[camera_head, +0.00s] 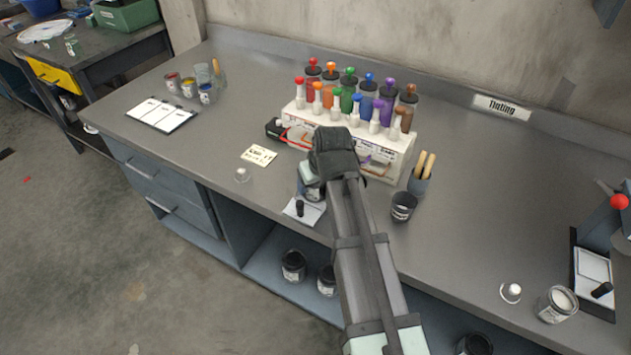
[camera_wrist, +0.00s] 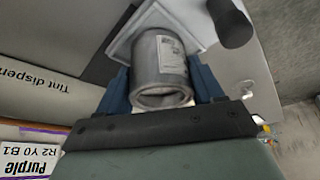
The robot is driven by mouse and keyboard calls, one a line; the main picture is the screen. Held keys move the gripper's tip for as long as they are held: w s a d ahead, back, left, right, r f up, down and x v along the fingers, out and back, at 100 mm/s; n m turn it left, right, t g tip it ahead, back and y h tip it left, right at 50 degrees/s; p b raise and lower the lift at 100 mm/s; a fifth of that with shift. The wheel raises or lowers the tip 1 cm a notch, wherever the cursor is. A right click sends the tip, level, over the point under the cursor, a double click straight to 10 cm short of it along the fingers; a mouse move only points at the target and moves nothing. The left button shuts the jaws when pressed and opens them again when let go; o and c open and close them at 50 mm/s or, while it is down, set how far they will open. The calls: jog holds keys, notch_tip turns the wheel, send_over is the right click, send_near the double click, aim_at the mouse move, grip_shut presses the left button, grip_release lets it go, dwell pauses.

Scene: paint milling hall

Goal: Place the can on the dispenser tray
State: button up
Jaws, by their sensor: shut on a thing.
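A small grey metal can with a white label (camera_wrist: 172,55) is between the two blue fingers of my gripper (camera_wrist: 163,88) in the wrist view. My gripper is shut on it. In the head view the can (camera_head: 314,192) shows partly below my gripper (camera_head: 312,176), which hides the rest. A white square tray with a black knob (camera_head: 303,213) lies on the bench in front of the tint dispenser. It also shows behind the can in the wrist view (camera_wrist: 122,42). The can is over this tray; I cannot tell whether it touches. The white dispenser (camera_head: 400,147) holds several coloured bottles.
A dark can (camera_head: 403,207) and a cup with wooden handles (camera_head: 421,180) stand right of my arm. A note card (camera_head: 259,155) and a small clear cup (camera_head: 242,175) lie left. A device with a red ball (camera_head: 619,201) stands far right.

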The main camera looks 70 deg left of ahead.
jog(key=shift+f, duration=0.1)
jog(key=o, duration=1.2)
jog(key=shift+c, duration=0.2)
jog(key=v, duration=1.2)
jog(key=shift+a, duration=0.1)
